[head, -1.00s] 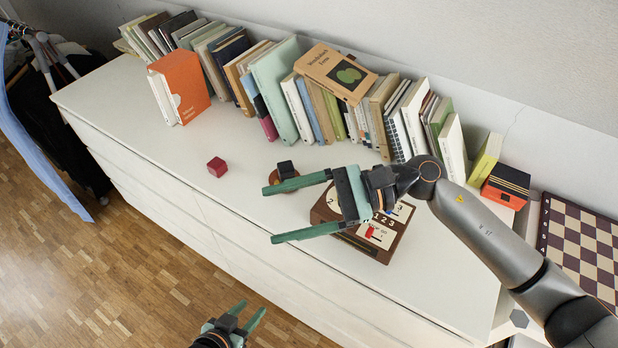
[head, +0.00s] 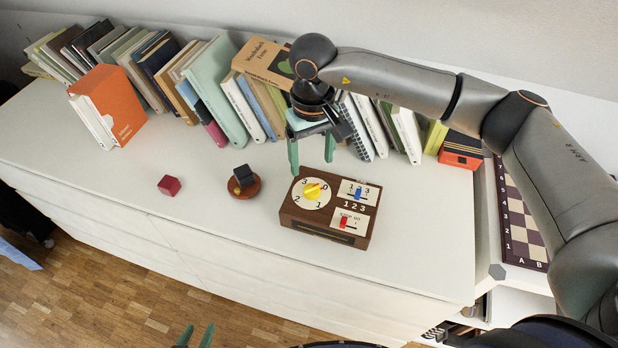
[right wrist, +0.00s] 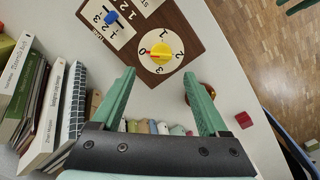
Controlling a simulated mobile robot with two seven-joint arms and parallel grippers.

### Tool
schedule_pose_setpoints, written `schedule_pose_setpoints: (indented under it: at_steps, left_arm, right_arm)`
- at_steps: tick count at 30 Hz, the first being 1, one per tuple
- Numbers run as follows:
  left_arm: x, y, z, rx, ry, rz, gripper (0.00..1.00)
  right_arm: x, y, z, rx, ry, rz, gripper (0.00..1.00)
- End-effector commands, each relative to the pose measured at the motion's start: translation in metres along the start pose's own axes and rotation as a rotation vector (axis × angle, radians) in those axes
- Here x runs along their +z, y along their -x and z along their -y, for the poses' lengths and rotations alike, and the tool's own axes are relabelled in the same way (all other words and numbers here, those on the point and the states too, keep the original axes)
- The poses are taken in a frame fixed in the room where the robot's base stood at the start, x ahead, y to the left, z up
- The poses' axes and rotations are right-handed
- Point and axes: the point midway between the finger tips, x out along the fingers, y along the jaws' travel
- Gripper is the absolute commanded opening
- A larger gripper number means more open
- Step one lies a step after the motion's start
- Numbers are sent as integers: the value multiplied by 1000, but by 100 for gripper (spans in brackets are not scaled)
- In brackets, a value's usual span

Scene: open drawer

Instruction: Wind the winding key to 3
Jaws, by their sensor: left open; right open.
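The brown box (head: 335,232) sits on the white dresser top. Its white round dial carries 0, 1, 2 and 3, with the yellow winding key (head: 313,191) at the centre. In the right wrist view the key (right wrist: 160,54) has a red mark on its side toward 0. My right gripper (head: 311,161) is open and empty, fingers down, just behind the box; in the right wrist view its fingers (right wrist: 158,80) are apart and not touching the key. My left gripper (head: 195,337) is open at the bottom edge, away from the box, mostly cut off.
The box also has a blue slider (head: 358,192) and a red slider (head: 344,222). A red cube (head: 169,185) and a dark cube on a round brown base (head: 246,187) stand left of it. A row of books (head: 215,85) lines the wall behind. The dresser front area is clear.

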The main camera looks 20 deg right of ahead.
Motion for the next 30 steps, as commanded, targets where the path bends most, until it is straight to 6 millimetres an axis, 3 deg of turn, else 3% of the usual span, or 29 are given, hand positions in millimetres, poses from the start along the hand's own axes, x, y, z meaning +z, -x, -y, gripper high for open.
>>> schedule_pose_setpoints:
  at_steps: [6,12,24,30]
  left_arm:
    - [-5,5,0,0,0,0,45]
    - [-7,7,-1,0,0,0,45]
    - [-7,7,-1,0,0,0,45]
    - [-7,7,-1,0,0,0,45]
  right_arm:
    - [1,-44,1,-2,-1,4,78]
    - [1,-69,1,-2,-1,3,78]
    - [0,-77,1,-3,0,0,78]
    - [0,-76,1,-3,0,0,55]
